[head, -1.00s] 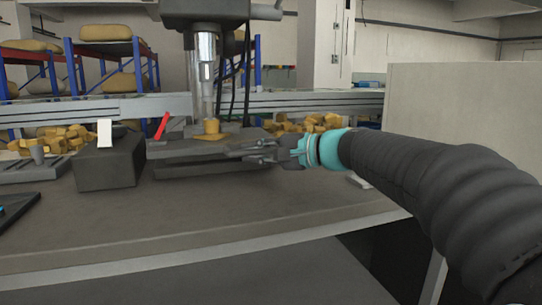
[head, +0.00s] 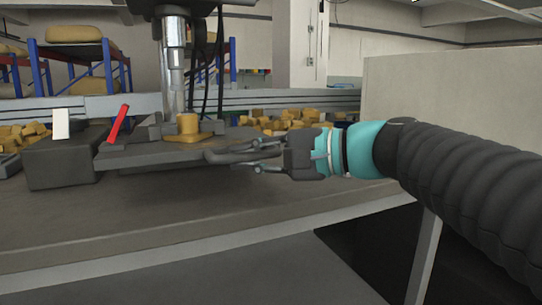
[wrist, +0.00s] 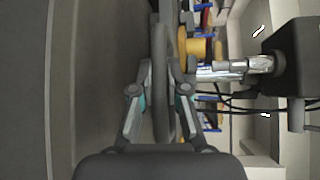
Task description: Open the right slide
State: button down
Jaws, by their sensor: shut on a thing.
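The right slide (head: 140,155) is a flat dark grey plate on the bench, with a curved dark handle (head: 228,157) at its right end. A yellow part (head: 188,127) stands on the plate near the foot of a shiny metal column (head: 173,80). My gripper (head: 262,156) reaches in from the right with its fingers around the handle. In the wrist view the handle (wrist: 163,105) runs between the two fingers, and the gripper is shut on it. The yellow part (wrist: 204,48) shows beyond, to the right. The slide's far side is hidden.
A dark block (head: 60,162) with a white tab (head: 61,123) and a red lever (head: 118,123) stand at the left. Yellow parts (head: 300,118) lie behind. A pale panel (head: 455,105) stands at the right. The bench front (head: 190,212) is clear.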

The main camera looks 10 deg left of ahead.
jog(key=c, duration=1.2)
grip_release()
jog(key=shift+a, duration=0.1)
jog(key=shift+o, duration=0.2)
jog(key=shift+d, duration=0.35)
jog(key=v, duration=1.1)
jog(key=shift+d, duration=0.25)
